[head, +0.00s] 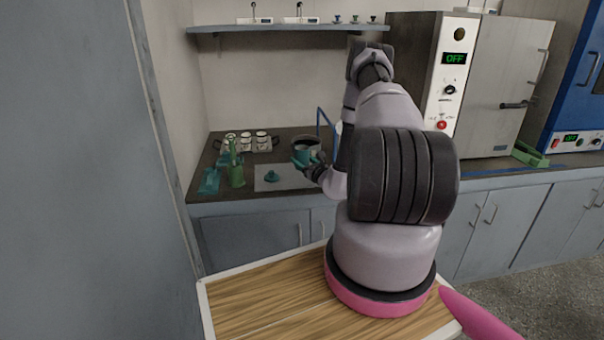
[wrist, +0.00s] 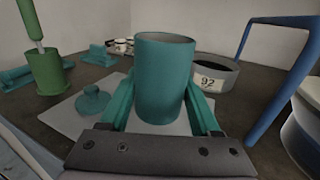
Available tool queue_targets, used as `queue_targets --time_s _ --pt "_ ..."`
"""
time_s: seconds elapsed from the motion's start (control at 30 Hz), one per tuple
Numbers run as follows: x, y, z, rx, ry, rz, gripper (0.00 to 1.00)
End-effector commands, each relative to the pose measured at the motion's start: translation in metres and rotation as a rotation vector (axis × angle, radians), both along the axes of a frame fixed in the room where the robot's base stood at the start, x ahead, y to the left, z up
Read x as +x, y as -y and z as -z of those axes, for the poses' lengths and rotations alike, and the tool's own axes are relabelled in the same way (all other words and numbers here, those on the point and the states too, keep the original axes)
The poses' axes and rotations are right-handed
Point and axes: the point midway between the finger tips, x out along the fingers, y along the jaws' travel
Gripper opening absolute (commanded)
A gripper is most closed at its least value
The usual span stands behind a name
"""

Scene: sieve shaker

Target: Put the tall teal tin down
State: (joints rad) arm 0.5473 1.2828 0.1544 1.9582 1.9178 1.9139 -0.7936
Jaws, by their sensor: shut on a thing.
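The tall teal tin (wrist: 163,85) stands upright and open-topped between the teal fingers of my gripper (wrist: 162,100) in the wrist view. The fingers are shut on its sides. In the head view my gripper (head: 308,165) and the tin (head: 301,155) are small, at the right part of a pale mat (head: 268,184). The mat also shows in the wrist view (wrist: 66,118). I cannot tell whether the tin's base touches it; the gripper hides part of the base. A teal lid-like piece with a knob (wrist: 92,100) lies on the mat, left of the tin.
A grey round pan marked 92 (wrist: 212,78) stands close behind and right of the tin. A blue frame (wrist: 278,85) rises at the right. A green pot with an upright rod (wrist: 46,72) and a teal holder (head: 208,182) stand left. White cups (head: 246,142) are behind.

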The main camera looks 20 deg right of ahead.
Motion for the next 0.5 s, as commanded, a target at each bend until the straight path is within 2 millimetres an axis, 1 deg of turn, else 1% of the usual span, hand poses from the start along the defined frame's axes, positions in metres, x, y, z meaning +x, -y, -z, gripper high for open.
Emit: queue_targets --time_s 0.03,0.17,0.4,0.5 --pt "0.0 0.0 0.005 0.0 0.0 0.0 0.0" --pt "0.0 0.0 0.013 0.001 0.001 0.001 0.0" --pt "0.0 0.0 0.047 0.001 0.0 0.0 0.0" --pt "0.001 0.001 0.049 0.0 0.002 0.0 0.0"
